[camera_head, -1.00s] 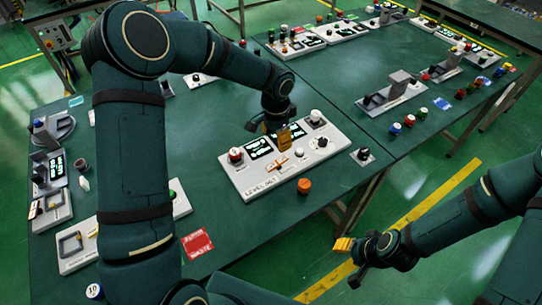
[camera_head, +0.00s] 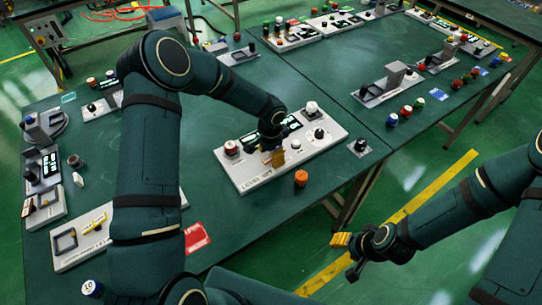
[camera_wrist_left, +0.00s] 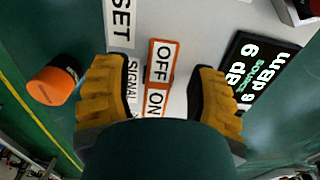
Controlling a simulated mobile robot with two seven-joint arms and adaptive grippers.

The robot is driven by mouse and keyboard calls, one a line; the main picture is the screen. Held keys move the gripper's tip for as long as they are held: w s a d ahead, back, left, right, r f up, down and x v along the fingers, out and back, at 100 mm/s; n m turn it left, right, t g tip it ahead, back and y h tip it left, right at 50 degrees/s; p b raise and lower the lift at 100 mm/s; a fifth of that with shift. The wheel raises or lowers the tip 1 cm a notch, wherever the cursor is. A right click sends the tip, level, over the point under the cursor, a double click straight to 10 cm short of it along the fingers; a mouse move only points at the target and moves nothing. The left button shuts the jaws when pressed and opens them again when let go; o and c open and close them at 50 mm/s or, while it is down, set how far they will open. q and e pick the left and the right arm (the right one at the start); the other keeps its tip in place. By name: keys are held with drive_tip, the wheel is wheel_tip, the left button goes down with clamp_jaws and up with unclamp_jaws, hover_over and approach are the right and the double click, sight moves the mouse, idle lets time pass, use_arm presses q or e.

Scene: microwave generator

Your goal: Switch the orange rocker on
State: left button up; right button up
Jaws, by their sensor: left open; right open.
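The orange rocker (camera_wrist_left: 160,77) shows in the left wrist view as an orange-framed switch with white OFF and ON plates. I cannot tell which side is pressed. It sits on the pale "LEVEL SET" panel (camera_head: 239,178). My left gripper (camera_head: 276,157) is over the panel; its yellow fingers (camera_wrist_left: 160,92) stand apart in the wrist view, one to each side of the rocker, empty. Contact cannot be told. In the head view the gripper largely hides the rocker. My right gripper (camera_head: 348,252) is open and empty, beyond the table's near edge.
An orange knob (camera_head: 301,178) stands in front of the panel; it also shows in the wrist view (camera_wrist_left: 53,87). A red-capped knob (camera_head: 231,148), a white knob (camera_head: 311,108) and a black knob (camera_head: 319,133) stand on the panel. A lit display (camera_wrist_left: 255,68) lies right of the rocker.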

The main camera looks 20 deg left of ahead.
use_arm(q)
drive_tip(key=shift+f, duration=0.25)
clamp_jaws()
drive_tip(key=shift+w+d+g+y, duration=0.1)
drive_tip(key=shift+d+g+y, duration=0.1)
drive_tip(key=shift+g+y, duration=0.6)
drive_tip(key=shift+r+g+y, duration=0.15)
drive_tip(key=shift+g+y, duration=0.75)
drive_tip(key=shift+g, duration=0.4)
